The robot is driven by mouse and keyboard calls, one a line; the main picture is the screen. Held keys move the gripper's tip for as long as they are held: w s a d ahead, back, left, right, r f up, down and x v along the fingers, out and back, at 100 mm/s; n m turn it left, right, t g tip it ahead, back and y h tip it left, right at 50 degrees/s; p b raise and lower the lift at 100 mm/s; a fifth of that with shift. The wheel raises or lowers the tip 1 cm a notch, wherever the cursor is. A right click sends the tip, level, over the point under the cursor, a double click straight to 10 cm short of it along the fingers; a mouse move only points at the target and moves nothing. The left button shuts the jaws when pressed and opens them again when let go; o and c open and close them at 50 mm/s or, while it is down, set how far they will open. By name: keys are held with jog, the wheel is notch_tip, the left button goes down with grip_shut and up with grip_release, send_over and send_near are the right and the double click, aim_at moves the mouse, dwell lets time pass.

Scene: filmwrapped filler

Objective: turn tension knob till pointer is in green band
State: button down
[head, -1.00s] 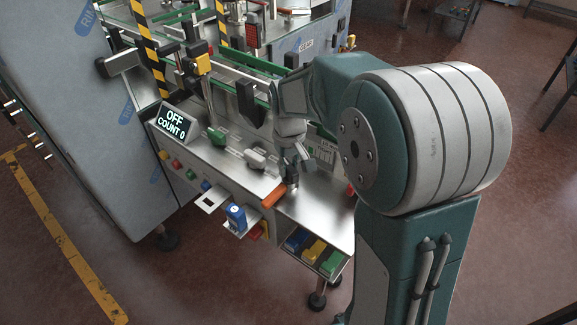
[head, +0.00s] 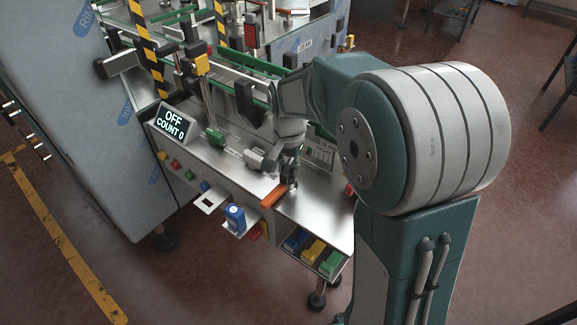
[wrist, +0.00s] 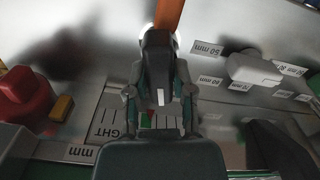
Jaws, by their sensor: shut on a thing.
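My gripper (head: 290,182) points down at the counter's right part, its fingers together. In the wrist view my gripper (wrist: 160,50) covers most of what it holds. A pale round rim (wrist: 177,42) shows around the fingertips; I take it for the tension knob, largely hidden. An orange bar (head: 273,197) lies just in front of the fingertips, and it also shows at the top of the wrist view (wrist: 169,14). A scale plate with a small green patch (wrist: 149,118) lies behind the fingers, partly covered. I cannot make out its pointer.
A grey handle (head: 262,158) stands left of my gripper beside millimetre labels (wrist: 207,49). A red knob (wrist: 24,96) is on the other side. The display (head: 173,122) reads OFF, COUNT 0. A blue can (head: 236,218) stands on a front shelf; coloured blocks (head: 313,249) lie below.

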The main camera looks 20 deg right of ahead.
aim_at(287, 166)
jog(key=shift+f+m, duration=0.15)
jog(key=shift+m, duration=0.55)
jog(key=shift+s, duration=0.1)
jog(key=shift+c, duration=2.4)
grip_release()
jog(key=shift+a, duration=0.1)
jog(key=shift+r, duration=0.45)
notch_tip(287, 166, up, 11)
jog(key=shift+a, duration=0.1)
